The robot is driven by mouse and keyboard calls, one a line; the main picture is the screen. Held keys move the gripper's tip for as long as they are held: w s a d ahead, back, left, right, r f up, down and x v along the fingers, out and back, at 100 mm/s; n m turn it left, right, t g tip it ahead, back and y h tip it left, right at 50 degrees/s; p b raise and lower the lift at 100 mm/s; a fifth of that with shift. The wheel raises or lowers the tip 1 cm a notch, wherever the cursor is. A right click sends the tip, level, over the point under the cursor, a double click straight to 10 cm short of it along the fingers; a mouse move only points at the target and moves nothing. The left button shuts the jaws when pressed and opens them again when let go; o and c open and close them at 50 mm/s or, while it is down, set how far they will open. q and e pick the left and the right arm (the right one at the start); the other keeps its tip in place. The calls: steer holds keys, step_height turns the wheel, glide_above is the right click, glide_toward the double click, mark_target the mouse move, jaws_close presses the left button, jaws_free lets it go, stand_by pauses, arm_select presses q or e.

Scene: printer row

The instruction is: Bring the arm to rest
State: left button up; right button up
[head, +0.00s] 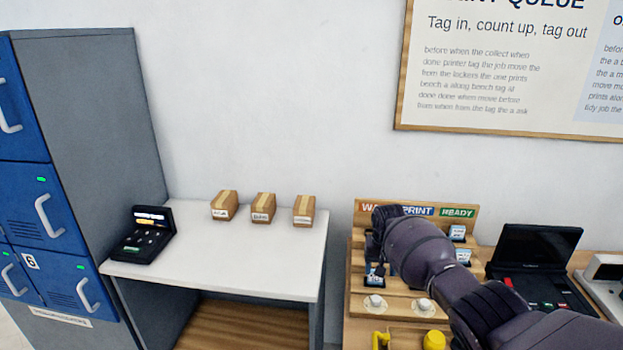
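My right arm reaches in from the lower right, dark purple-grey, over a wooden tag board (361,205). Its hand end, the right gripper (375,262), points down at the board's left part, close to a small blue-and-white tag (374,281). The fingers are dark and mostly hidden by the wrist, so I cannot tell whether they are open or shut or touch the tag. My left gripper is not in view.
Blue lockers (42,215) stand at left. A white table (220,262) holds a black keypad terminal (143,236) and three small cardboard boxes (263,208). Right of the board are a black device (537,262) and a white machine (605,275). Yellow items (434,341) lie in front.

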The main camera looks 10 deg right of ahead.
steer(key=w+a+r+n+t+y, duration=0.1)
steer(key=w+a+r+n+t, duration=0.5)
steer(key=r+t, duration=0.45)
steer(key=s+d+f, duration=0.2)
steer(key=s+f, duration=0.4)
steer(key=s, duration=0.9)
steer(key=s+d+f+m, duration=0.1)
steer(key=s+d+f, duration=0.2)
steer(key=s+f, duration=0.4)
steer(key=s+d+f+m+h, duration=0.1)
steer(key=s+f, duration=0.5)
steer(key=s, duration=1.8)
steer(key=shift+d+f+t, duration=0.3)
steer(key=shift+d+t, duration=0.05)
steer(key=shift+d, duration=0.5)
